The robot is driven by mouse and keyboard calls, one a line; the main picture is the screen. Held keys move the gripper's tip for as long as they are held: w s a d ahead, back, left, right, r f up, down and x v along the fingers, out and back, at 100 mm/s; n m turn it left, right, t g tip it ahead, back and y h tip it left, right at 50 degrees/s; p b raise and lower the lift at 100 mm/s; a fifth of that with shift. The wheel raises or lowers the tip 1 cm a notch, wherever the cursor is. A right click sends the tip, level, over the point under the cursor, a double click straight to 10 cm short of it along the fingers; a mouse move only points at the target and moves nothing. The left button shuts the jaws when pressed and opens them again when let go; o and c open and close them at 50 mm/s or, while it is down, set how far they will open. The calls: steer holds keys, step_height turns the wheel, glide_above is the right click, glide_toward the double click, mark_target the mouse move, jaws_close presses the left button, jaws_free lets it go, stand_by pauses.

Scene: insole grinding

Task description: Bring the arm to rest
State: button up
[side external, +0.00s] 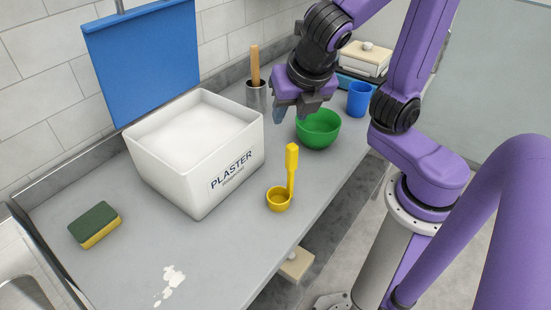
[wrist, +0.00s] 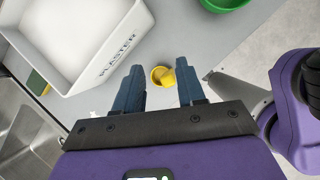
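My gripper (side external: 292,110) hangs in the air above the counter, near the green bowl (side external: 318,130) and the right side of the plaster box (side external: 196,165). In the wrist view my gripper (wrist: 160,80) has its two blue-grey fingers spread apart with nothing held between them. The yellow scoop (side external: 279,199) stands on the counter in front of the bowl, its handle pointing up. In the wrist view the scoop (wrist: 160,78) shows beyond the fingers, in the gap between them, clear of both.
A blue cup (side external: 358,99), a metal holder (side external: 257,95) with a wooden handle, and a white-lidded container (side external: 364,58) stand at the back. A sponge (side external: 95,225) and a white spill (side external: 170,285) lie on the front counter (side external: 225,255). A blue sheet (side external: 145,60) hangs on the wall.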

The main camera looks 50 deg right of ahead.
steer(key=s+d+f+m+g+y, duration=0.1)
steer(key=s+d+f+m+g, duration=0.1)
steer(key=s+m, duration=0.3)
steer(key=s+d+f+m+g+y, duration=0.2)
steer(key=s+f+m, duration=0.2)
steer(key=m, duration=0.7)
steer(key=shift+s+d+f, duration=0.15)
steer(key=shift+s+d, duration=0.2)
steer(key=shift+s, duration=0.55)
